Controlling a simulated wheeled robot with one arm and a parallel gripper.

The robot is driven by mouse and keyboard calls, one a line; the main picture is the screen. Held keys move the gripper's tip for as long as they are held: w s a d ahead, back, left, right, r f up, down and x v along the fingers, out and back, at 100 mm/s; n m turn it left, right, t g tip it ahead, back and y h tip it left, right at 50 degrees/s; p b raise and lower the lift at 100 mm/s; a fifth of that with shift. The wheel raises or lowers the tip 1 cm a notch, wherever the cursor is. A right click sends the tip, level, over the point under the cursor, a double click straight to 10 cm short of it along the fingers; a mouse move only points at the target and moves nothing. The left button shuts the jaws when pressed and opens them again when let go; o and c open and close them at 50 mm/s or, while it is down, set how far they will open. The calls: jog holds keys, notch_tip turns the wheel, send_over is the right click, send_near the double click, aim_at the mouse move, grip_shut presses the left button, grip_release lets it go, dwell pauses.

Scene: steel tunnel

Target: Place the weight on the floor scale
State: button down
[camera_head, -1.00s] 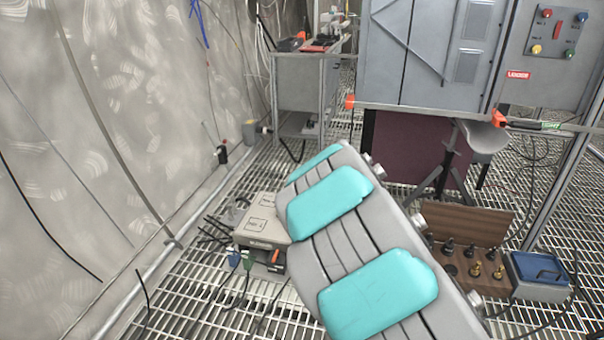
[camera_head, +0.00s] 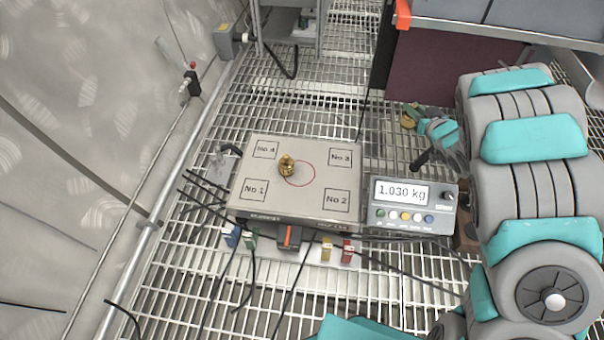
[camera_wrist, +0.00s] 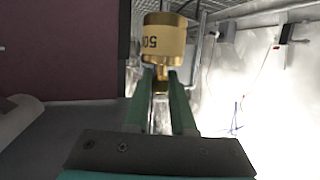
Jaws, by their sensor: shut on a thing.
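The floor scale (camera_head: 325,170) is a flat grey plate marked No 1 to No 4, with a red circle in its middle. A small brass weight (camera_head: 287,167) stands on it, at the left edge of the circle. The scale's display (camera_head: 402,192) reads 1.030 kg. My gripper (camera_head: 415,118) is to the right of the scale's far right corner, apart from it. It is shut on another brass weight (camera_head: 407,122). In the wrist view this weight (camera_wrist: 164,45) is held by its narrow end between both fingers (camera_wrist: 160,80), with "50" showing upside down.
Black cables and coloured plugs (camera_head: 327,248) lie along the scale's front edge. A pipe (camera_head: 150,225) and a pale wall (camera_head: 80,150) run along the left. My arm covers the right side. The metal grating behind the scale is mostly clear.

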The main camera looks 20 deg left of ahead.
jog(key=s+a+f+n+g+y+b, duration=0.25)
jog(key=s+a+f+n+g, duration=0.25)
jog(key=s+a+f, duration=0.5)
jog(key=s+a+f+n+g+y+b, duration=0.2)
jog(key=s+a+f+n+g+y, duration=0.4)
jog(key=s+f, duration=0.55)
jog(key=shift+m+t+h, duration=0.4)
jog(key=shift+m+h, duration=0.2)
jog(key=shift+h, duration=0.35)
jog(key=shift+w+a+f+b, duration=0.2)
jog(key=shift+w+a+f, duration=0.4)
jog(key=shift+w+a, duration=1.2)
jog(key=shift+w+a+f+b, duration=0.25)
jog(key=shift+w+a+f, duration=0.35)
jog(key=shift+w+a, duration=1.25)
jog(key=shift+w+a+f+b, duration=0.2)
jog(key=shift+w+a+f, duration=0.4)
jog(key=shift+w+a, duration=1.2)
jog(key=shift+w+d, duration=0.1)
jog(key=shift+d, duration=0.1)
jog(key=c, duration=0.8)
grip_release()
jog(key=shift+o, duration=0.2)
